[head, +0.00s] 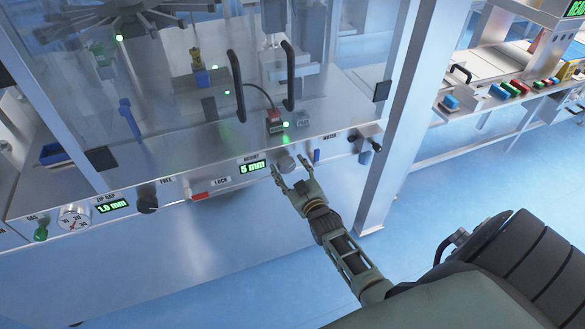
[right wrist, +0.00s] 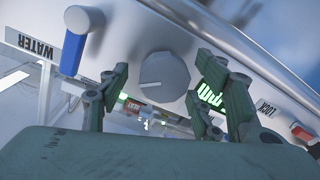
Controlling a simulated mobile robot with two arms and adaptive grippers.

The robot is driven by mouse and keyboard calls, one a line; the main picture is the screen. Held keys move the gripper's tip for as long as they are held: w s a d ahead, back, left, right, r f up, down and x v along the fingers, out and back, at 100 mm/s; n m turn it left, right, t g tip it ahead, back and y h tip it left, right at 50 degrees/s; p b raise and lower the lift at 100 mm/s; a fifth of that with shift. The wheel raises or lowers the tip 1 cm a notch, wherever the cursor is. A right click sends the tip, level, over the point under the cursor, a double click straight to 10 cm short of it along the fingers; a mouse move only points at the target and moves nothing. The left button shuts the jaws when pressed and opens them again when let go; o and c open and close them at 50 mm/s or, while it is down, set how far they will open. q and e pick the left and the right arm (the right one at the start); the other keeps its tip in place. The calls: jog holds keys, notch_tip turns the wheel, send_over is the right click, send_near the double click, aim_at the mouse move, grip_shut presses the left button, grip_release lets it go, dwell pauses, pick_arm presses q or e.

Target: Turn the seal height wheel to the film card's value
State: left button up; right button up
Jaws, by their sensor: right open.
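The grey seal height wheel (head: 286,163) is on the machine's front panel, just right of the green HEIGHT display (head: 252,166), which reads 5 mm. My right gripper (head: 290,174) is open just in front of the wheel. In the right wrist view the wheel (right wrist: 164,71) shows between the two spread fingers, with gaps on both sides and no visible contact. One finger partly covers the display there. I cannot make out a film card in either view. My left gripper is out of view.
A blue lever (head: 317,155) at the WATER label sits close right of the wheel. A red LOCK switch (head: 200,195), a black FREE knob (head: 147,203) and a 1.6 mm ZIP GAP display (head: 112,206) are to the left. A white post (head: 398,120) stands at right.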

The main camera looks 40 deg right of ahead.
jog(key=v, duration=1.2)
jog(key=shift+d, duration=0.1)
jog(key=w+m+b, duration=0.1)
jog(key=w+b, duration=0.2)
jog(key=w, duration=0.1)
jog(key=w+d+b, duration=0.1)
jog(key=w+b, duration=0.2)
jog(key=w+d+f+m+b, duration=0.1)
jog(key=w+b, duration=0.2)
jog(key=w, duration=0.1)
jog(key=shift+w+d+m+t, duration=0.1)
jog(key=shift+w+m+t, duration=0.2)
jog(key=shift+t, duration=0.1)
jog(key=shift+r, duration=0.1)
jog(key=shift+c, duration=0.4)
